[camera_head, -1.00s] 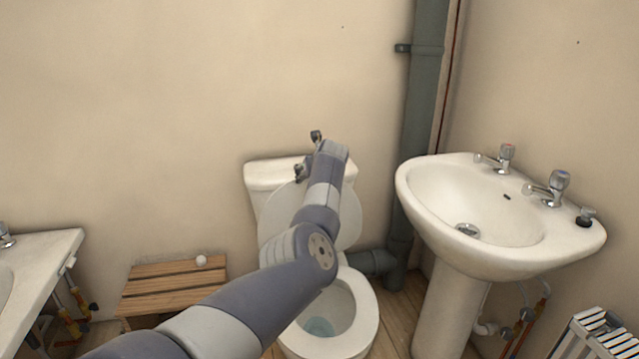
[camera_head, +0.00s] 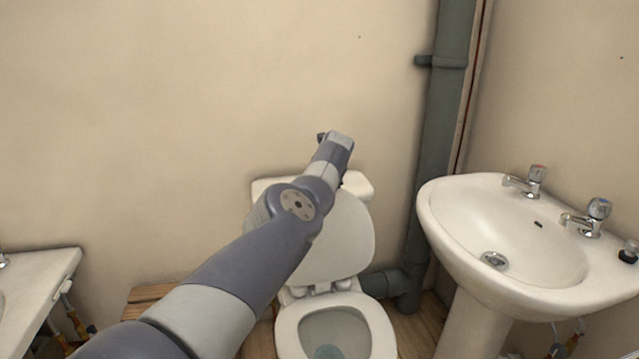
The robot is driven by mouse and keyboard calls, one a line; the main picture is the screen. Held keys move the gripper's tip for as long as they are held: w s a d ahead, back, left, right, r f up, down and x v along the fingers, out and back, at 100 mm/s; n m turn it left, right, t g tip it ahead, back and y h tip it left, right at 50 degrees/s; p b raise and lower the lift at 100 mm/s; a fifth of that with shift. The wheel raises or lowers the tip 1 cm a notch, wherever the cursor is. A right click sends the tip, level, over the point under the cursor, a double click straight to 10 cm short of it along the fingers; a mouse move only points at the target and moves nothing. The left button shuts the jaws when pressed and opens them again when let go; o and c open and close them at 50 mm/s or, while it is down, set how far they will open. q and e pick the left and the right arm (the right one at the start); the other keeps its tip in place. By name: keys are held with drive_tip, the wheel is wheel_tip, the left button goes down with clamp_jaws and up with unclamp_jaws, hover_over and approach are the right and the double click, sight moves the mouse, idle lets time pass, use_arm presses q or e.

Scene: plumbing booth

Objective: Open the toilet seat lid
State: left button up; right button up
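The white toilet lid (camera_head: 352,243) stands raised, leaning back toward the cistern (camera_head: 358,184). The bowl below it is uncovered, with the pale ring of the toilet seat (camera_head: 384,330) around the opening and bluish water inside. My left arm reaches in from the lower left and crosses in front of the lid's left part. My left gripper (camera_head: 322,138) is above the cistern; only a small dark part shows past the wrist, so its fingers are mostly hidden. I cannot tell whether it touches anything. My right gripper is not in view.
A washbasin (camera_head: 452,228) on a pedestal stands to the right. A grey vertical pipe (camera_head: 437,140) runs up the wall between it and the toilet. A wooden slatted stool (camera_head: 148,293) is partly hidden behind my arm. Another white basin edge (camera_head: 45,275) is at the left.

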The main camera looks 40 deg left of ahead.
use_arm(q)
drive_tip(key=shift+w+a+r, duration=0.15)
drive_tip(key=shift+a+r, duration=0.1)
drive_tip(key=shift+r, duration=0.1)
drive_tip(key=o, duration=1.5)
drive_tip(key=shift+d+f, duration=0.1)
drive_tip(key=shift+f, duration=0.1)
drive_tip(key=shift+d, duration=0.1)
drive_tip(key=v, duration=1.2)
